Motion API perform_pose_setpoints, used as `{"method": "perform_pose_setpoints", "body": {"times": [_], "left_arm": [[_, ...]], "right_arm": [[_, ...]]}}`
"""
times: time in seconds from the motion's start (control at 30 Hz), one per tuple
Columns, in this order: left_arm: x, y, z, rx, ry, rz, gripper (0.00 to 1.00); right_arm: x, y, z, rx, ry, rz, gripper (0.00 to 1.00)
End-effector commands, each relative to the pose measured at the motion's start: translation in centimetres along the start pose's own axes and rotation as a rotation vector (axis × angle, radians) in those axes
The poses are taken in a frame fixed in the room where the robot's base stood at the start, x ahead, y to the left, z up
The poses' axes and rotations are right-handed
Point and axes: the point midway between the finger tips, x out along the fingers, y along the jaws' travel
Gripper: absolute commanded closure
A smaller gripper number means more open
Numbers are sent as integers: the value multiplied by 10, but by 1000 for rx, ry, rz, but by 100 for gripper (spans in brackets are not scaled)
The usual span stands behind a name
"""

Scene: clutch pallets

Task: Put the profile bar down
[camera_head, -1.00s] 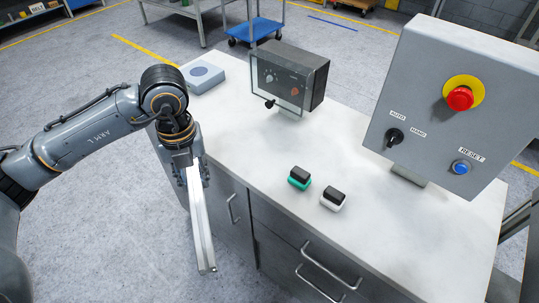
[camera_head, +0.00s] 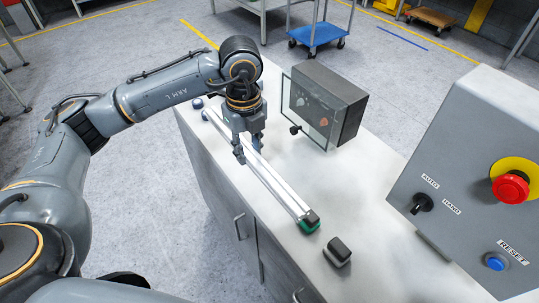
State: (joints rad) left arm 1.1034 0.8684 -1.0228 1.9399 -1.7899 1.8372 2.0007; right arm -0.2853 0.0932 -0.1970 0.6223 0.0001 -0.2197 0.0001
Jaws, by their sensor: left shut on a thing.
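The profile bar (camera_head: 278,187) is a long, light metal bar lying slantwise over the left part of the white countertop (camera_head: 365,190). My left gripper (camera_head: 250,154) points down and is shut on it near its middle. The near end of the bar is at a green and black block (camera_head: 309,222); I cannot tell whether it rests on the block or hangs just above it. My right gripper is out of view.
A dark control box (camera_head: 325,103) with a clear cover stands behind the bar. A grey panel (camera_head: 462,185) with a red emergency button (camera_head: 510,189) stands at the right. The countertop between them is clear. A blue cart (camera_head: 320,34) is on the floor behind.

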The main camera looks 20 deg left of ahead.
Motion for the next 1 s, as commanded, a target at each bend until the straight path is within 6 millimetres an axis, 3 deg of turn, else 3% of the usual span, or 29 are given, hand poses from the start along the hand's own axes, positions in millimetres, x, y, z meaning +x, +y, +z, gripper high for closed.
{"method": "perform_pose_setpoints", "body": {"times": [0.2, 0.47, 0.77, 1.0], "left_arm": [[18, -33, 40, -3, 2, 2, 100], [64, -57, 70, -1, -1, 2, 100], [82, -66, 81, 1, 0, 1, 100], [113, -66, 81, 3, 0, 1, 100]], "right_arm": [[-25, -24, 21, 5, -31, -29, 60], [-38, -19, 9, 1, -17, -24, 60], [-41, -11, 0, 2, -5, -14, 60], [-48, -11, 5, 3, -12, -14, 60]]}}
